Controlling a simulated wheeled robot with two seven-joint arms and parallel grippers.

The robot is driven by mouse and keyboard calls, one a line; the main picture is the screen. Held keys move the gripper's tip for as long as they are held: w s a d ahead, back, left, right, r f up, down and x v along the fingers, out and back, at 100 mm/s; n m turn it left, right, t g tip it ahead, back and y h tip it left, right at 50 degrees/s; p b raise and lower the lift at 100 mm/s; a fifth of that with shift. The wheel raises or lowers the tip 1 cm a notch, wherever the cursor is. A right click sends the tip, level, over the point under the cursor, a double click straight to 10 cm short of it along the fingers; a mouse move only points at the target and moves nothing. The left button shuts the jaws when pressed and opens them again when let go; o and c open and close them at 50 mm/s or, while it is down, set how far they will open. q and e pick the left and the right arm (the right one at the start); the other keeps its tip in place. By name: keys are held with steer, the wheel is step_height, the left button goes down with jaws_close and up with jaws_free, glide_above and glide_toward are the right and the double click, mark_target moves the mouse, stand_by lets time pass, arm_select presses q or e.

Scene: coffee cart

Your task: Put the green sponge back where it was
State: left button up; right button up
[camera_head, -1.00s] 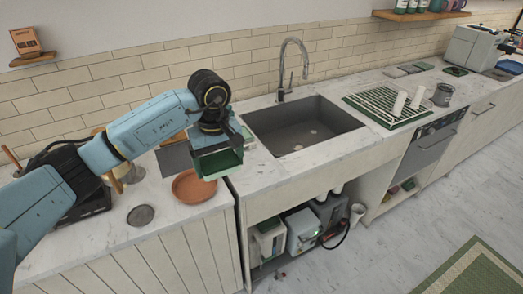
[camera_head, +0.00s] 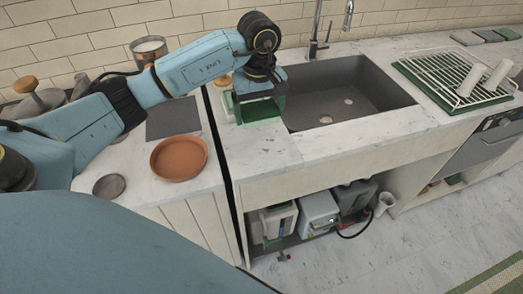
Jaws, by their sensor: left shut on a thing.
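My left gripper (camera_head: 260,98) is above the counter at the left rim of the sink. It is shut on the green sponge (camera_head: 262,110), which shows as a green block between and below the fingers. The fingers hide part of the sponge, and I cannot tell whether it touches the counter. A small pale and green item (camera_head: 229,105) shows just left of the gripper, partly hidden by it. My right gripper is not in view.
The grey sink (camera_head: 345,95) with its tap (camera_head: 315,48) lies right of the gripper. A terracotta dish (camera_head: 179,158), a dark mat (camera_head: 172,119) and a grey disc (camera_head: 109,186) are to the left. The counter front (camera_head: 262,150) is clear. A dish rack (camera_head: 455,75) stands at right.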

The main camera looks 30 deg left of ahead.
arm_select(q)
glide_above(260, 147)
step_height(260, 147, down, 6)
steer(key=shift+s+r, duration=0.1)
steer(key=shift+r, duration=0.15)
steer(key=shift+f, duration=2.3)
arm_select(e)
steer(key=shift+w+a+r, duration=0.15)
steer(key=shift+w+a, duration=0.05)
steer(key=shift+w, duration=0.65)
arm_select(q)
steer(key=shift+f, duration=0.1)
steer(key=o, duration=0.8)
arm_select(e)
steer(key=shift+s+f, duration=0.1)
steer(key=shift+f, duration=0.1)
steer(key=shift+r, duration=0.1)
